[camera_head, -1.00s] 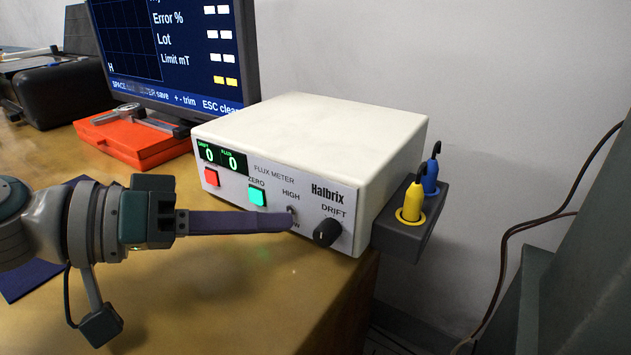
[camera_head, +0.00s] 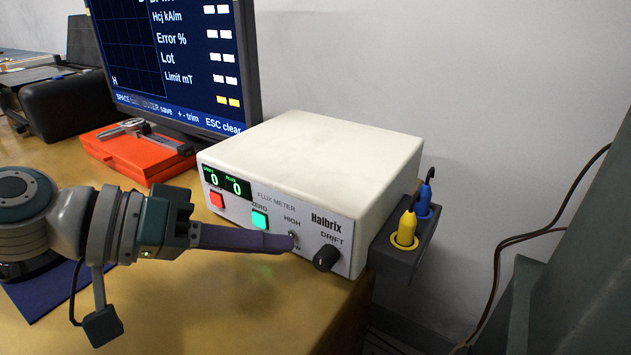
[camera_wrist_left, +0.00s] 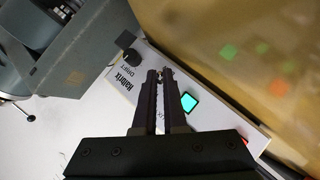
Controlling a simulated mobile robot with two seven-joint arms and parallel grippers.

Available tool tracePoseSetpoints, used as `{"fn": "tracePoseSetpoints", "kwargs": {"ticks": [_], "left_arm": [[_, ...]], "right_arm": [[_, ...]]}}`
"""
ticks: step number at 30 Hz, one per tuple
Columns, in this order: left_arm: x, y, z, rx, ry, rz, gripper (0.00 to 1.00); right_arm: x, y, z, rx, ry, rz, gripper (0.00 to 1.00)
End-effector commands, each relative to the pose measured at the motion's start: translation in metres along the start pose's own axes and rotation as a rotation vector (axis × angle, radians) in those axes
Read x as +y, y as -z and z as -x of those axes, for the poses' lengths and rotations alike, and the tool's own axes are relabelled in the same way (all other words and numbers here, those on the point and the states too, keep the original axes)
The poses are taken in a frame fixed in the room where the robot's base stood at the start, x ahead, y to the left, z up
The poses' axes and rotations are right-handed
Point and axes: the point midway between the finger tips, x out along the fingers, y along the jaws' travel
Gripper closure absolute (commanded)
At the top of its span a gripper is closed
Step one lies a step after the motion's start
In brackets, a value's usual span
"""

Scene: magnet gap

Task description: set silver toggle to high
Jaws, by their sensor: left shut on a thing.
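The flux meter (camera_head: 312,150) is a cream box with a grey front panel on the wooden table. Its silver toggle (camera_head: 293,235) sits between the HIGH label above and a mostly covered label below. My left gripper (camera_head: 292,243) reaches in from the left, with its purple-grey fingers at the toggle. In the left wrist view the two fingertips (camera_wrist_left: 160,73) are close together with the small silver toggle (camera_wrist_left: 160,76) between them. The fingers hide part of the toggle, so its exact tilt cannot be told. My right gripper is not in view.
The black DRIFT knob (camera_head: 327,258) is just right of the toggle. The green ZERO button (camera_head: 260,220) and red button (camera_head: 217,199) are to the left. A grey holder (camera_head: 393,254) with yellow and blue probes is at the meter's right side. A monitor (camera_head: 180,60) stands behind.

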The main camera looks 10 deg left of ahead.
Motion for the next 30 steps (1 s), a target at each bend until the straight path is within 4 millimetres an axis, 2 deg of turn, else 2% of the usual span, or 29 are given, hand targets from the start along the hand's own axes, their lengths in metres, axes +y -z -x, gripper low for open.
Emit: {"fn": "tracePoseSetpoints", "kwargs": {"ticks": [1, 3, 12, 21, 30], "left_arm": [[0.008, 0.008, 0.005, -0.026, 0.018, 0.018, 1.0], [0.01, 0.01, 0.005, -0.07, 0.047, 0.051, 1.0], [0.013, 0.015, 0.004, -0.259, 0.171, 0.196, 1.0], [0.014, 0.019, 0.001, -0.406, 0.267, 0.308, 1.0], [0.015, 0.021, 0.0, -0.482, 0.318, 0.365, 1.0]], "right_arm": [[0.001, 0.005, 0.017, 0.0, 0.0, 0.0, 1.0], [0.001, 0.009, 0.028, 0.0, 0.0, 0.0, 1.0], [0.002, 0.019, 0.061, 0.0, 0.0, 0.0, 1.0], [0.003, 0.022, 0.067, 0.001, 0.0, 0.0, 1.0], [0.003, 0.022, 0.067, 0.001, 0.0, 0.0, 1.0]]}}
